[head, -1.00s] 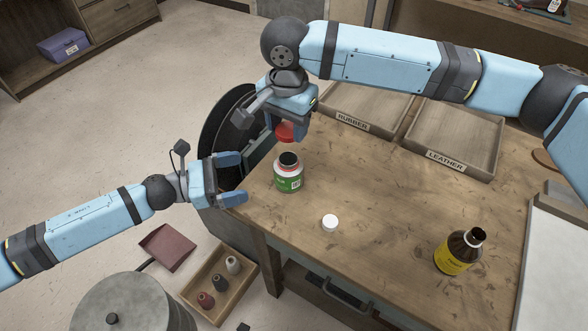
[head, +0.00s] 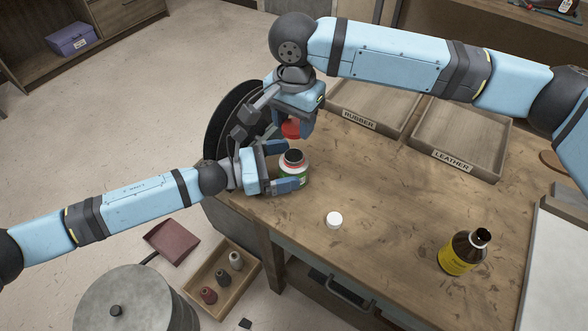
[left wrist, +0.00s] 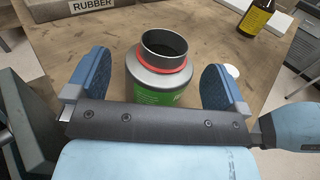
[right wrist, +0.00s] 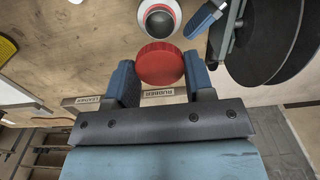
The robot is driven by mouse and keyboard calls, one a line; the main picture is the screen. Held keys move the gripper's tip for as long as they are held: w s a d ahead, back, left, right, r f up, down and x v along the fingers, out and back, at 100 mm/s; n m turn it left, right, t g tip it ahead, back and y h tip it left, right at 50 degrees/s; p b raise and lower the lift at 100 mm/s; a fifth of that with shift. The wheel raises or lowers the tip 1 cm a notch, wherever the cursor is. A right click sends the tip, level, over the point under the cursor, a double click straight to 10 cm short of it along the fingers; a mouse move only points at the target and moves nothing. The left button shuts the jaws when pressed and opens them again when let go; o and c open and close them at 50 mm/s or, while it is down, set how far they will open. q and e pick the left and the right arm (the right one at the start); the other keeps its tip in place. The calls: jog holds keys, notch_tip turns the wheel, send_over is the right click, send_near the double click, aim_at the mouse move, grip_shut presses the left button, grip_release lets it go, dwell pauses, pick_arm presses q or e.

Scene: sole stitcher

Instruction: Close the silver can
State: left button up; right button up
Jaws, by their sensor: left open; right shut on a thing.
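The silver can (head: 294,167) stands upright and uncapped on the workbench, with a green label and a red ring below its dark open mouth. In the left wrist view the can (left wrist: 160,75) sits between the open fingers of my left gripper (left wrist: 160,85), with gaps at both sides. In the head view my left gripper (head: 278,168) reaches around the can from the left. My right gripper (right wrist: 162,80) is shut on a red cap (right wrist: 160,64), which also shows in the head view (head: 291,129). It holds the cap above and behind the can.
A white cap (head: 334,220) lies on the workbench (head: 375,190). A brown bottle with a yellow label (head: 462,252) stands uncapped at the right. Rubber (head: 372,104) and leather (head: 463,142) trays sit at the back. A dark wheel (head: 228,128) is behind my grippers.

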pick_arm(q)
jog(key=shift+x, duration=1.15)
jog(key=c, duration=1.4)
jog(key=shift+o, duration=0.2)
pick_arm(e)
send_over(293, 150)
jog(key=s, duration=0.2)
jog(key=shift+w+d+f, duration=0.1)
jog(key=shift+f, duration=2.4)
jog(key=shift+f, duration=0.9)
jog(key=shift+f, duration=0.55)
